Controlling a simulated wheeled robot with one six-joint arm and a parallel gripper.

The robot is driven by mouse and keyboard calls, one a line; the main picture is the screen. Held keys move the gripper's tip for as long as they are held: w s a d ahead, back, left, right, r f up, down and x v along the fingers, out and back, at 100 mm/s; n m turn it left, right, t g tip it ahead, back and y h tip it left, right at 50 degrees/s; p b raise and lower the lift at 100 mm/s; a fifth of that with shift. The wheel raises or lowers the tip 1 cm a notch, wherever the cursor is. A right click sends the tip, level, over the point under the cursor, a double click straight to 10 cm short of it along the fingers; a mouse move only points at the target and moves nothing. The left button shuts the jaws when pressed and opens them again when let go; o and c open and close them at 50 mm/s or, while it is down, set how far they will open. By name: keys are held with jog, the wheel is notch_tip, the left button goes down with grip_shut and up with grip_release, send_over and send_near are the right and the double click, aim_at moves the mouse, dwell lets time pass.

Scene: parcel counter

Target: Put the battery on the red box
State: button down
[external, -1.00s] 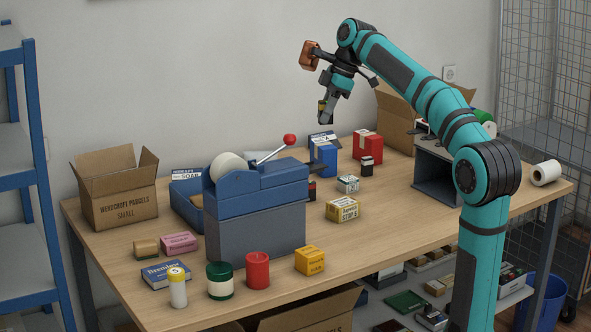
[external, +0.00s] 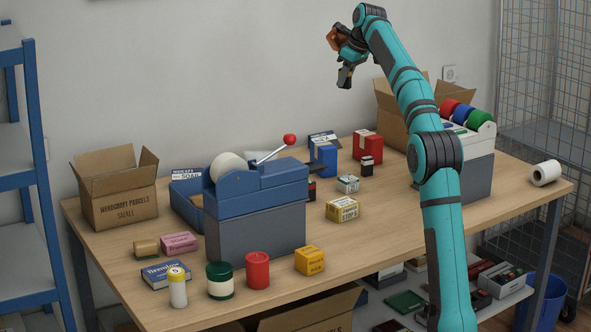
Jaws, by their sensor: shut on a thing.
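The red box (external: 368,145), with a pale band over it, stands upright near the back of the table, right of a blue box. Its top looks bare. My gripper (external: 345,78) is in the air above and slightly left of the red box, well clear of the table. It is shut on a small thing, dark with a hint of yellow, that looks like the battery. The fingers and the small size hide most of it.
An open carton (external: 392,115) and a grey unit with coloured rolls (external: 467,165) stand to the right. The blue dispenser (external: 257,190) has a raised red-knobbed lever.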

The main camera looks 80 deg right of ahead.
aim_at(371, 135)
jog(key=shift+s+d+f+m+g+h, duration=0.35)
jog(key=shift+s+d+f+m, duration=1.3)
jog(key=shift+d, duration=2.8)
jog(key=shift+s+d+f+m+g+h, duration=0.15)
jog(key=shift+s+d+f+m+h, duration=0.65)
jog(key=shift+s+d, duration=2.45)
jog(key=shift+y, duration=0.25)
jog(key=shift+s+a+f+x, duration=0.2)
jog(key=shift+s+a+x, duration=0.15)
jog(key=shift+x, duration=2.25)
jog(key=shift+s+a+f+x, duration=0.25)
jog(key=shift+a+x, duration=0.1)
jog(key=shift+x, duration=2.25)
jog(key=shift+s+a+f+x, duration=0.1)
jog(key=shift+s+a+x, duration=0.2)
jog(key=shift+x, duration=2.3)
jog(key=shift+f, duration=0.1)
jog(key=c, duration=1.3)
grip_release()
